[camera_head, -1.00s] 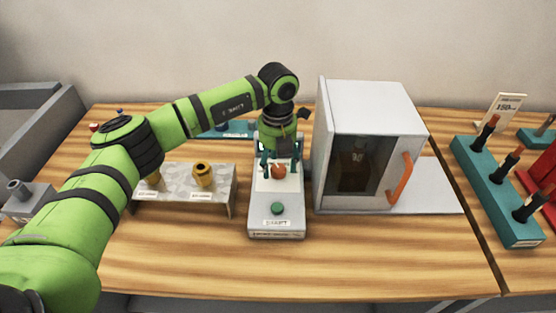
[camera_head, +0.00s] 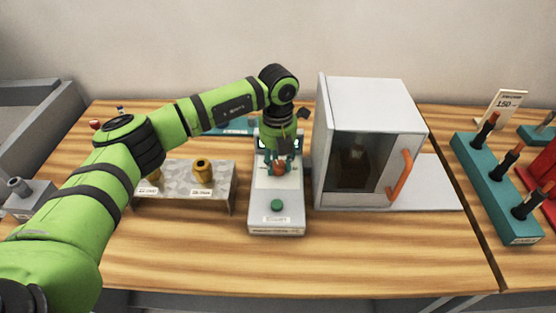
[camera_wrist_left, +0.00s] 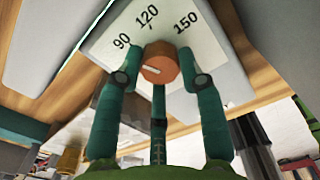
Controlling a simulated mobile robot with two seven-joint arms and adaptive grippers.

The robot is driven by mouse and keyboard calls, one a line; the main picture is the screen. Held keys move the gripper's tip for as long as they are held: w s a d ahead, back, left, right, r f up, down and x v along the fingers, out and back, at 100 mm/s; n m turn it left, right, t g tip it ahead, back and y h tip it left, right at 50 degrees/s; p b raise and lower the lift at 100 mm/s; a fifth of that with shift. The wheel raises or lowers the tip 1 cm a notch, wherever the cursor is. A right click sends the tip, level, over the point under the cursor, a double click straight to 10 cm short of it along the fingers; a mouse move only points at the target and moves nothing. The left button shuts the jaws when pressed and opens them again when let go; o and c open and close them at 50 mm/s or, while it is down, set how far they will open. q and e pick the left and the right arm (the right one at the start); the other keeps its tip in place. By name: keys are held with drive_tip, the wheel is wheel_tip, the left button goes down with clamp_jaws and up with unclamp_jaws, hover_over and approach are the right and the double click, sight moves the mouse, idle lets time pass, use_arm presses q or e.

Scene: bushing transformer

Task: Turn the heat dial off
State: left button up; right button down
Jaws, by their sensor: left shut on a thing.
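The heat dial (camera_wrist_left: 159,62) is an orange-brown round knob with a short pale line on its face. It sits on a pale panel (camera_wrist_left: 97,48) printed with 90, 120 and 150. In the head view the dial (camera_head: 279,168) is on the upper part of a grey control unit (camera_head: 262,215) with a green button (camera_head: 277,205) below. My left gripper (camera_wrist_left: 157,65) is shut on the dial, its teal fingers on either side. In the head view my left gripper (camera_head: 279,160) reaches down from above and partly hides the dial. My right gripper is not in view.
A grey oven-like cabinet (camera_head: 375,100) with a dark window and orange handle (camera_head: 400,178) stands close on the right. A low metal stand (camera_head: 222,178) with brass-coloured parts is on the left. A teal rack (camera_head: 485,190) is further right. The front of the table is clear.

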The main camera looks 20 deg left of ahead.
use_arm(q)
drive_tip(key=shift+s+f+n, duration=0.2)
drive_tip(key=shift+f+n, duration=0.05)
drive_tip(key=shift+n, duration=0.05)
drive_tip(key=shift+b, duration=0.3)
drive_tip(key=n+b, duration=0.1)
drive_tip(key=n, duration=0.2)
drive_tip(key=shift+d+f, duration=0.1)
drive_tip(key=n+b, duration=0.1)
drive_tip(key=n, duration=0.2)
drive_tip(key=shift+b, duration=0.3)
drive_tip(key=shift+n+b, duration=0.35)
drive_tip(key=shift+n, duration=1.05)
drive_tip(key=shift+d, duration=0.1)
drive_tip(key=o, duration=1.1)
drive_tip(key=shift+c, duration=0.2)
drive_tip(key=shift+o, duration=0.4)
drive_tip(key=shift+r, duration=0.2)
